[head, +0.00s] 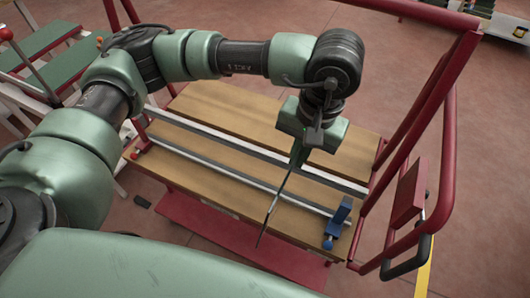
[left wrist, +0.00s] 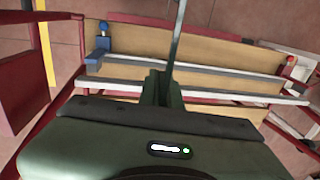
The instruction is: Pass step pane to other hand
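My left gripper (head: 299,152) points down above the wooden-topped cart. It is shut on the step pane (head: 270,213), a thin dark sheet seen nearly edge-on that hangs below the fingers toward the front of the cart. In the left wrist view, the fingers (left wrist: 163,88) are close together and the pane (left wrist: 175,38) shows as a narrow grey-green strip rising from between them. The pane's broad face is hardly visible. My right gripper is in neither view.
The cart's wooden top (head: 225,112) carries pale metal rails (head: 235,172) and a blue clamp (head: 338,218) at its right end. A red tubular frame (head: 448,130) rises on the right. A green-topped rack (head: 50,55) stands at upper left.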

